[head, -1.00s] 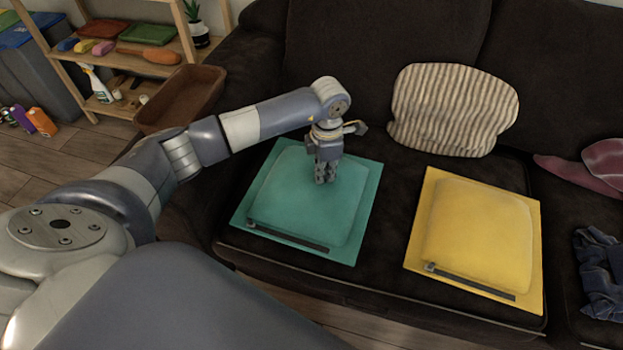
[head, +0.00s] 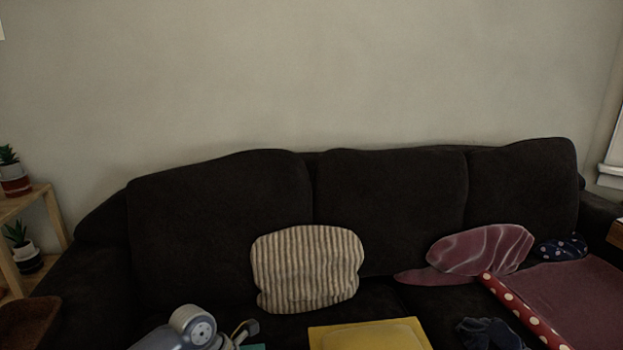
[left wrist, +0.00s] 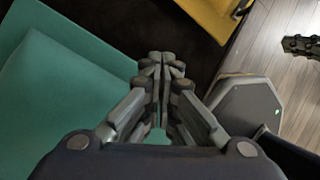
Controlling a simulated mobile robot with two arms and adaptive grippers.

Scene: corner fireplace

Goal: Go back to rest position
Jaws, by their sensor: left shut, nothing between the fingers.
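The dark sofa (head: 220,200) holds a striped pillow (head: 306,270), a yellow cushion (head: 370,335), a mauve cushion (head: 485,250) and dark blue cloth (head: 490,335). A wooden shelf (head: 55,220) with potted plants stands left. Wooden floor (left wrist: 275,50) is bare in front.

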